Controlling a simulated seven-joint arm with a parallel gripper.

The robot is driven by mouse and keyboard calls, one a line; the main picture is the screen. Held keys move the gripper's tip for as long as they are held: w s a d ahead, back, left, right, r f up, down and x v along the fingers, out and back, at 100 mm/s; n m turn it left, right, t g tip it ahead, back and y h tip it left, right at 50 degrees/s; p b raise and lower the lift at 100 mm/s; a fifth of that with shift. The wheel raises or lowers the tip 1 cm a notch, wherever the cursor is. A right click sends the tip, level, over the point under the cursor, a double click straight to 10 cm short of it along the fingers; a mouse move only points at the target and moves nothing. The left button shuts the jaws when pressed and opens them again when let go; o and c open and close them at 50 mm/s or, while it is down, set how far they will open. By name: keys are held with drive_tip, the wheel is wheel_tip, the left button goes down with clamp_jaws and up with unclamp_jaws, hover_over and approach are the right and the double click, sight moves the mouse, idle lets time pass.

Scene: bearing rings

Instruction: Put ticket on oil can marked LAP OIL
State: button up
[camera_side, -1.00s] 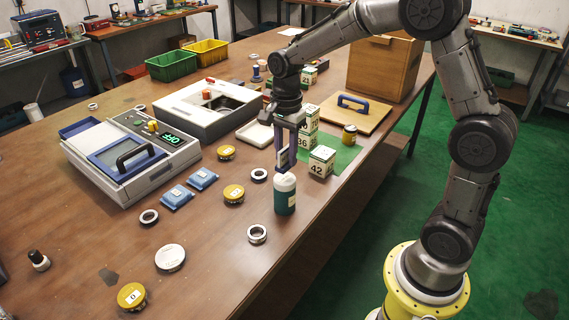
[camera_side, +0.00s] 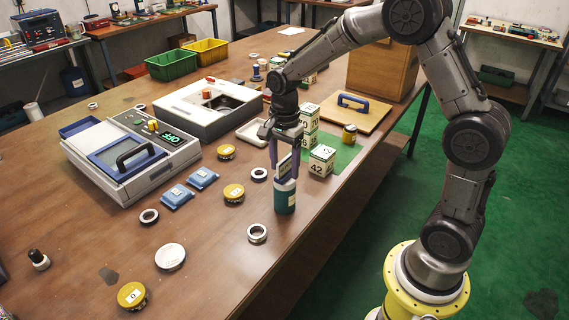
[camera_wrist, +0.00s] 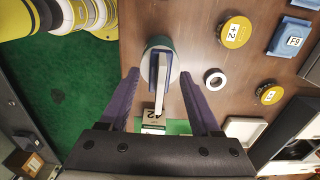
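The oil can (camera_side: 285,200) is a teal can with a darker green top and a small pale label, too small to read. It stands upright near the table's front edge; in the wrist view its round top (camera_wrist: 171,66) shows from above. The ticket (camera_side: 284,168), a thin pale card with a blue-violet part, stands on the can's top. In the wrist view the ticket (camera_wrist: 160,82) is nearly edge-on. My gripper (camera_side: 284,178) is open around it; the wrist view shows the gripper (camera_wrist: 158,72) with gaps between both fingers and the ticket.
White number boxes (camera_side: 321,160) stand right behind the can on a green mat (camera_side: 345,156). A metal ring (camera_side: 257,234) and a yellow-lidded tin (camera_side: 233,194) lie to the left. A white tray (camera_side: 253,133) is behind.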

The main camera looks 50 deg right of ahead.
sight(284, 159)
wheel_tip(284, 159, up, 11)
drive_tip(key=shift+f, duration=0.1)
drive_tip(key=s+a+r+n+t, duration=0.25)
drive_tip(key=s+r+n, duration=0.4)
drive_tip(key=s, duration=0.35)
drive_tip(key=s+a+f+n+t, duration=0.2)
drive_tip(key=s+f+n+t, duration=0.1)
drive_tip(key=s+n, duration=0.8)
drive_tip(key=shift+s+f, duration=0.3)
drive_tip(key=shift+s, duration=0.5)
